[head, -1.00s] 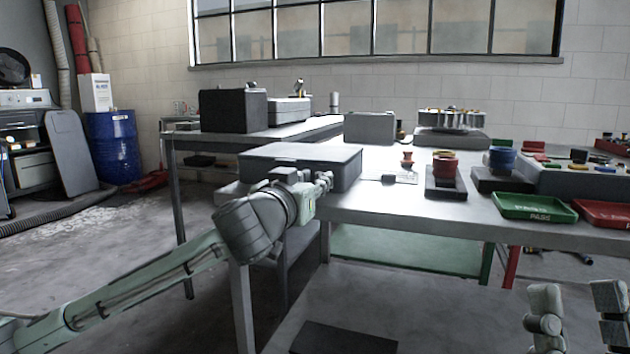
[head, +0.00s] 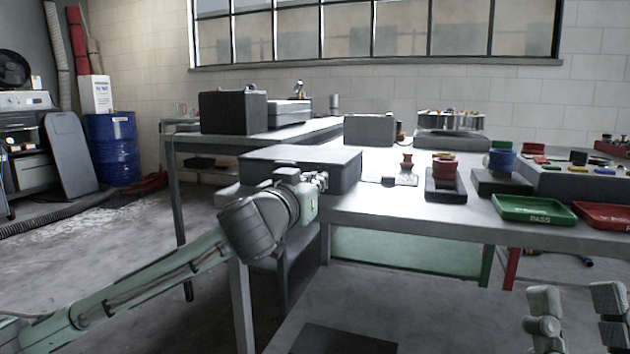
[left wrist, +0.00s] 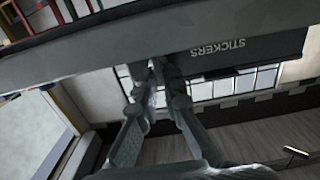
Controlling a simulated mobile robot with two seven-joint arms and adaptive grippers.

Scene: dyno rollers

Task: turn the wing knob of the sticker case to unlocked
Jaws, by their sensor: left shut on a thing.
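The sticker case is a flat dark grey box (head: 310,162) at the front left of the workbench. Its front face, with the word STICKERS upside down, shows in the left wrist view (left wrist: 262,55). My left gripper (head: 322,181) is at the case's front, low near the bench edge. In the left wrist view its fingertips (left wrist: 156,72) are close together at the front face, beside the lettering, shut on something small. I take this to be the wing knob, but the fingers hide it and its angle. My right gripper (head: 577,305) is at the lower right, fingers apart and empty, away from the case.
The workbench (head: 385,205) holds a small reddish knob-shaped piece (head: 406,161), dark stands with red and blue parts, a green PASS tray (head: 533,209) and a red tray (head: 604,215). Another table with a black box (head: 233,112) stands behind left.

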